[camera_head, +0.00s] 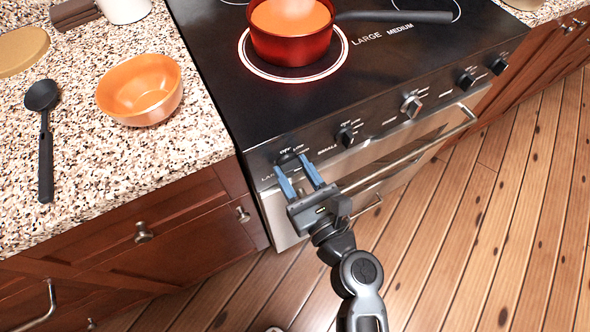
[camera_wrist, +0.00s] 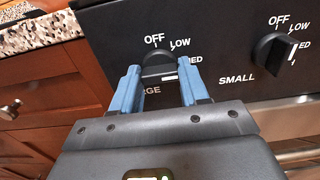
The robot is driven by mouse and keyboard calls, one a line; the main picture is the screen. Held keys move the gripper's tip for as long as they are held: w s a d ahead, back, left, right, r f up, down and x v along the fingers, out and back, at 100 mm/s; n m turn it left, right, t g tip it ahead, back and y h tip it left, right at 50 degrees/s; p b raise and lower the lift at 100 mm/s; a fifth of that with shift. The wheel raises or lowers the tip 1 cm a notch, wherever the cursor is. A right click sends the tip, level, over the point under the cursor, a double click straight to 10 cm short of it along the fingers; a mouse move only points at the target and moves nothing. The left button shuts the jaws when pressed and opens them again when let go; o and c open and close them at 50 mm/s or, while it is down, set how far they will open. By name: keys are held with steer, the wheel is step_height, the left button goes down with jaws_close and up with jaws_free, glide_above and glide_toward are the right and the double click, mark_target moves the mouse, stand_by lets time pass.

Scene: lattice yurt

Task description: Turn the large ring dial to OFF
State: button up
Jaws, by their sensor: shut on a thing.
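The large ring dial (camera_wrist: 158,64) is a dark round knob on the black stove panel, marked OFF above it, LOW at upper right and MED at right. The partly hidden word LARGE is below left. In the head view the dial (camera_head: 289,156) shows small at the panel's left end. My gripper (camera_wrist: 159,67) has its blue fingers on either side of the dial, shut on it. My gripper also shows in the head view (camera_head: 291,163), reaching up to the panel. A white mark shows low on the dial, but its setting is hard to tell. The large burner ring (camera_head: 341,54) glows red.
A red pot (camera_head: 290,47) with orange contents stands on the glowing ring, its dark handle pointing right. The SMALL dial (camera_wrist: 276,52) is just right of my gripper. The oven handle (camera_head: 420,150) runs below the panel. An orange bowl (camera_head: 140,88) and black ladle (camera_head: 45,140) are on the left counter.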

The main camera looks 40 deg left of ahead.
steer(key=shift+f+n, duration=0.1)
steer(key=shift+n, duration=0.2)
steer(key=n+b, duration=0.6)
steer(key=n, duration=0.2)
steer(key=shift+f+b, duration=0.1)
steer(key=shift+b, duration=0.25)
steer(key=n+b, duration=0.3)
steer(key=n, duration=0.1)
steer(key=shift+n, duration=0.4)
steer(key=shift+n+b, duration=1.85)
steer(key=shift+n, duration=0.35)
steer(key=o, duration=1)
steer(key=shift+d, duration=0.1)
